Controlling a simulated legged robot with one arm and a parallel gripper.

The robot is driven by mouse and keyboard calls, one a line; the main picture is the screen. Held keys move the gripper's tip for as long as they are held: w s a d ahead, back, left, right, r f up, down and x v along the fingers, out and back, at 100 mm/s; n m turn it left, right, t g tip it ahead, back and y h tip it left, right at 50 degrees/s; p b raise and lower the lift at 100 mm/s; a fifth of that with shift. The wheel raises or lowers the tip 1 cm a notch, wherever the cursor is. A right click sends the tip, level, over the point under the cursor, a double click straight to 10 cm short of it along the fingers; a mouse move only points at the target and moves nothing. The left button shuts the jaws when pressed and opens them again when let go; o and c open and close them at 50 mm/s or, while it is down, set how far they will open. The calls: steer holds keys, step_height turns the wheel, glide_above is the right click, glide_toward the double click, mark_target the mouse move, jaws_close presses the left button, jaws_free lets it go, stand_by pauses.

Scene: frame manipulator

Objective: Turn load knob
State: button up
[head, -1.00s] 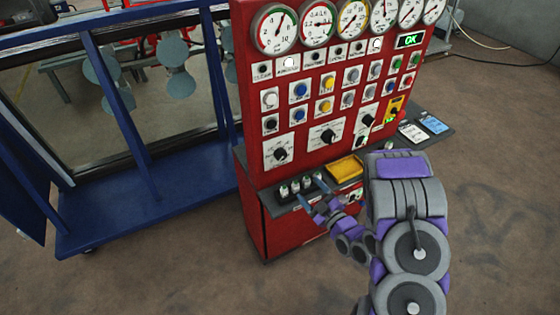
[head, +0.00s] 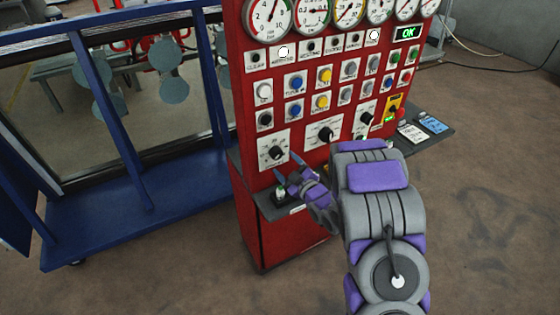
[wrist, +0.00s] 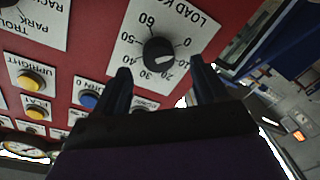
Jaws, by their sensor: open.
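The load knob (head: 277,153) is a black knob on a white dial plate at the lower left of the red panel. In the wrist view the load knob (wrist: 158,53) shows upside down, with a white pointer mark and numbers around it. My gripper (head: 288,166) is open in front of the plate's lower part. In the wrist view my gripper's fingertips (wrist: 160,69) lie on either side of the knob's lower edge in the picture, one left and one right. I cannot tell how deep the gap to the knob is. Nothing is held.
The red control panel (head: 245,135) has gauges on top and rows of coloured buttons. A second black knob (head: 324,135) sits to the right of the load knob. A ledge (head: 268,210) with small switches juts out below. A blue frame (head: 150,215) stands to the left.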

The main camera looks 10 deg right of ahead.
mark_target(279, 156)
steer(key=x, duration=0.3)
steer(key=shift+w, duration=0.35)
steer(key=shift+w+a+b, duration=0.15)
steer(key=shift+w+b, duration=0.15)
steer(key=shift+w, duration=0.05)
steer(key=c, duration=1.1)
